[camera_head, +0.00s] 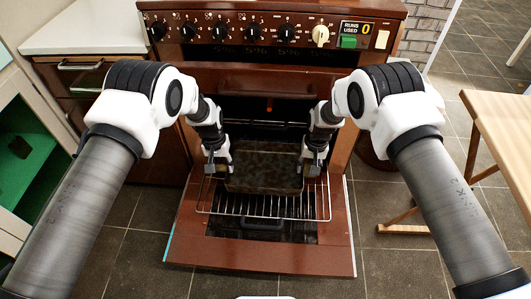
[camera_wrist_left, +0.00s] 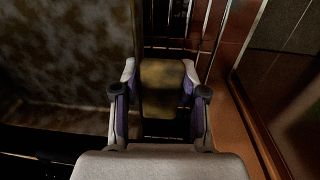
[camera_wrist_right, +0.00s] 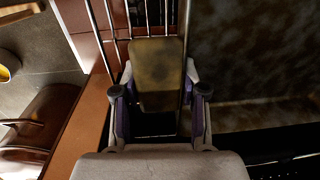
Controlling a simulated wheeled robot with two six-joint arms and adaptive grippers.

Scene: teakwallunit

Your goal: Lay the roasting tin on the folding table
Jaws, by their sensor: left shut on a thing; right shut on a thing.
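The roasting tin (camera_head: 265,168) is a dark, brown-mottled rectangular pan at the mouth of the open oven, over the wire rack. My left gripper (camera_head: 220,166) is shut on the tin's left end handle, which shows between its fingers in the left wrist view (camera_wrist_left: 163,84). My right gripper (camera_head: 311,166) is shut on the right end handle, also seen in the right wrist view (camera_wrist_right: 157,75). I cannot tell whether the tin touches the rack. The folding table (camera_head: 505,125) is a light wooden table at the right edge, partly cut off.
The oven door (camera_head: 258,258) is folded down, with the wire rack (camera_head: 318,213) pulled out above it. The knob panel (camera_head: 265,30) is above the oven. Tiled floor (camera_head: 390,205) is open between oven and table. A green-lined cabinet (camera_head: 30,165) stands at left.

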